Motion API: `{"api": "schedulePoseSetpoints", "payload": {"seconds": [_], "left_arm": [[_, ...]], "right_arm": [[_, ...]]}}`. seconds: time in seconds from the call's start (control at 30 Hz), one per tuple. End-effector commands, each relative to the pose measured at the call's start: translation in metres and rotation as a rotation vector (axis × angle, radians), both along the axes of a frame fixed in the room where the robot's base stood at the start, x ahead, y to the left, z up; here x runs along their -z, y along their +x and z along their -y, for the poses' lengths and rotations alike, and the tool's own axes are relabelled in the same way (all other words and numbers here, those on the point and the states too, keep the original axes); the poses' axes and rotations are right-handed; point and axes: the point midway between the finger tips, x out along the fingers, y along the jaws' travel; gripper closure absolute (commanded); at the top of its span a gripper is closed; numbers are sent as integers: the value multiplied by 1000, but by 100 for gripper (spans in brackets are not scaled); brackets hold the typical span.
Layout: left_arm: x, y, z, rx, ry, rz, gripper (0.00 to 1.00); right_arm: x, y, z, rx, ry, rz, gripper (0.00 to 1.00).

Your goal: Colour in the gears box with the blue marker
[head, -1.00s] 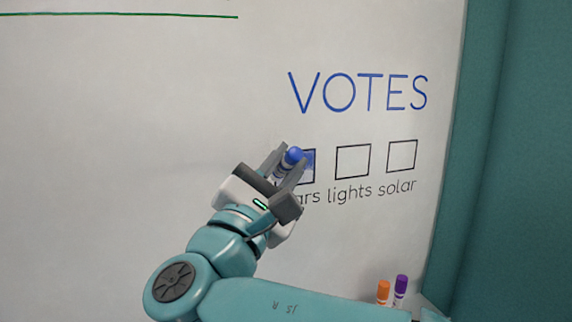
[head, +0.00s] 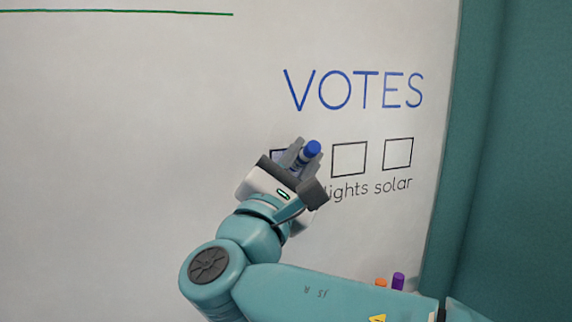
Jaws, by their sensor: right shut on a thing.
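The blue marker (head: 311,150) is held between the fingers of my right gripper (head: 304,158), its blue end showing at the fingertips. The gripper is in front of the gears box (head: 278,155), the leftmost of three boxes under the blue word VOTES (head: 353,91). Only the box's upper left part shows, with a bluish tint inside. The rest of the box and its label are hidden behind the gripper and marker. I cannot tell whether the marker's tip touches the board. My left gripper is not in view.
The lights box (head: 349,158) and solar box (head: 398,153) are empty outlines on the whiteboard (head: 120,160). An orange marker (head: 381,283) and a purple marker (head: 398,281) stand at the lower right, partly hidden by my arm. A teal panel (head: 510,150) borders the board.

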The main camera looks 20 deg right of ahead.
Motion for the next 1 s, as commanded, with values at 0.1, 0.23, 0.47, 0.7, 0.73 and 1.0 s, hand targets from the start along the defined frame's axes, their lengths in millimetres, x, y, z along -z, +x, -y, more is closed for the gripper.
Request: {"api": "schedulePoseSetpoints", "payload": {"seconds": [0.1, 0.23, 0.47, 0.7, 0.73, 1.0], "left_arm": [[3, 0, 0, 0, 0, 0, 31], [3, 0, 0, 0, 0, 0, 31], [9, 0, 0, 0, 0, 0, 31], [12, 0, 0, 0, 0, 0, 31], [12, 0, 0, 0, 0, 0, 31], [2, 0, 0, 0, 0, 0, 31]], "right_arm": [[0, 0, 8, 0, 0, 1, 100], [0, 0, 12, -1, 0, 2, 100], [1, 1, 32, 2, 0, 1, 100], [1, 2, 51, 0, 0, 0, 100], [0, 3, 52, 0, 0, 0, 100], [-12, 3, 51, -1, -1, 0, 100]]}}
